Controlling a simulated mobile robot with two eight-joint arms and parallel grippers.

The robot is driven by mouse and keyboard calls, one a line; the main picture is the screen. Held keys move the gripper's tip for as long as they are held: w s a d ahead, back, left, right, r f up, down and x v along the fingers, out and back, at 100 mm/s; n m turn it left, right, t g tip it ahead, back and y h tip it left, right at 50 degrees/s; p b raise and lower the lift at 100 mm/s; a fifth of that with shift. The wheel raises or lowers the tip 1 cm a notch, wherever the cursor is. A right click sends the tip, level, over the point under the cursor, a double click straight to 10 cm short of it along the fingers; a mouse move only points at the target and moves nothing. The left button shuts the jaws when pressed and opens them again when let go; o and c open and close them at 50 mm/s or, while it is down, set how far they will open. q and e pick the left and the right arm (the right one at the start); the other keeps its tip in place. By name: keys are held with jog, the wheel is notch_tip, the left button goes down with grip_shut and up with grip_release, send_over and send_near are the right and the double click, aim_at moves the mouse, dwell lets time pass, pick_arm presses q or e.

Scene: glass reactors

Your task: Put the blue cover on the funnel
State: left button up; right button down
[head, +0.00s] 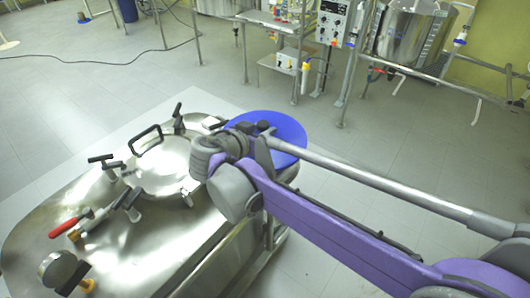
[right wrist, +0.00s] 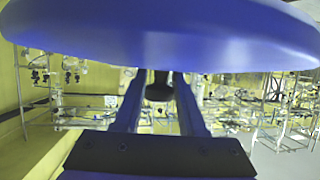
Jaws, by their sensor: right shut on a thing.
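The blue cover (head: 285,128) is a wide round disc at the far right end of the steel vessel. In the right wrist view the cover (right wrist: 165,38) fills the top of the picture, seen from its side. My right gripper (right wrist: 158,85) is shut on the dark knob at the cover's middle. In the head view the gripper (head: 263,128) is at the cover, partly hidden by my wrist. A bit of shiny metal shows just below the cover's right edge; I cannot tell whether this is the funnel or whether the cover touches it. My left gripper is not in view.
The steel vessel top (head: 150,240) carries a round clamped hatch (head: 160,165), a red-handled valve (head: 70,222) and a gauge (head: 58,268). Pipe frames and a steel tank (head: 408,38) stand at the back. The tiled floor between is mostly clear.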

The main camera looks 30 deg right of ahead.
notch_tip(320, 180, down, 4)
jog(key=shift+s+a+r, duration=0.1)
jog(key=shift+s, duration=0.05)
jog(key=shift+f+b, duration=0.35)
jog(key=shift+f, duration=1.55)
jog(key=shift+f, duration=0.15)
jog(key=shift+c, duration=2.4)
grip_release()
